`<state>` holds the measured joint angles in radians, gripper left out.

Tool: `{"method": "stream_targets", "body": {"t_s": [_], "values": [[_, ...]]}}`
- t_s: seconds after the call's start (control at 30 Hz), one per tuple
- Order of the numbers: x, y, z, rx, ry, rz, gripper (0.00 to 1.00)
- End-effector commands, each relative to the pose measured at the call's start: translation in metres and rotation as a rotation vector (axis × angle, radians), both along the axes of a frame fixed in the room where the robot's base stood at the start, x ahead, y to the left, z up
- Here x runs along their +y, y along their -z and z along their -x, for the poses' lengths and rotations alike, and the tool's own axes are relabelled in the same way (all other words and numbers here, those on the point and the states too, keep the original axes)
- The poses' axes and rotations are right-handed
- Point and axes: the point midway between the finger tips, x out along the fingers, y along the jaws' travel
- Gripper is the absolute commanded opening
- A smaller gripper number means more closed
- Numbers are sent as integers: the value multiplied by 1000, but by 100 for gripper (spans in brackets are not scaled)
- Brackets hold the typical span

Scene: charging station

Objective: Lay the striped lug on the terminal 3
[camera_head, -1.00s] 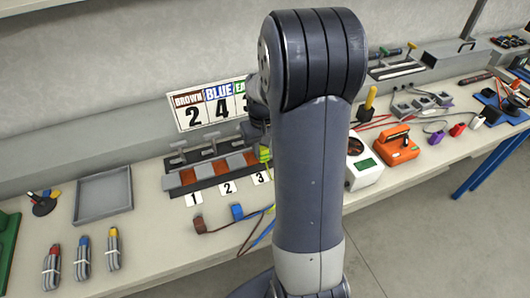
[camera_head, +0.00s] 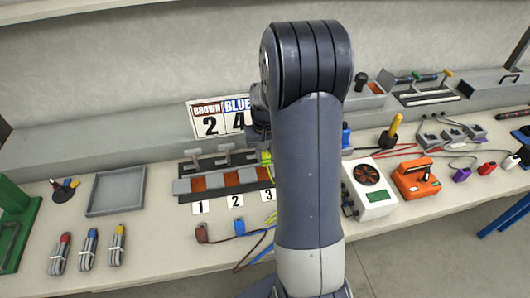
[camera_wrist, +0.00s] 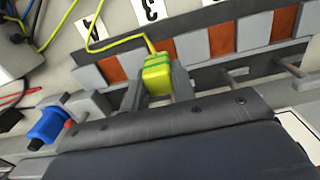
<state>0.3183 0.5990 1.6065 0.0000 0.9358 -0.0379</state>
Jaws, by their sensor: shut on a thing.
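The yellow-green striped lug (camera_wrist: 158,75) is held between the two fingers of my gripper (camera_wrist: 155,90) in the wrist view, with its yellow cable trailing up and left. My gripper is shut on it. It overlaps the edge of the orange pad of terminal 3 (camera_wrist: 166,47), below the upside-down 3 label (camera_wrist: 150,10). I cannot tell whether lug and pad touch. In the head view the lug (camera_head: 266,157) shows just left of my arm, behind the terminal row (camera_head: 215,183). My arm hides the gripper and the row's right end there.
T-handled clamps (camera_head: 193,160) stand behind the terminals. A brown lug (camera_head: 201,232) and a blue lug (camera_head: 239,227) lie in front. A sign (camera_head: 212,122) stands behind, partly hidden. A grey tray (camera_head: 92,210) is at left; a white fan device (camera_head: 366,190) is at right.

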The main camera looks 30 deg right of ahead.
Motion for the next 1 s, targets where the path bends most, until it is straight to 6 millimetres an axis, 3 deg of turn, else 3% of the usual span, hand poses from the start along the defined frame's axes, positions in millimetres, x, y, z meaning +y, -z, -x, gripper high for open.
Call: {"method": "stream_targets", "body": {"t_s": [0.5,1.0], "values": [[0,48,0,1,0,0,3],[0,52,0,0,0,0,3]]}}
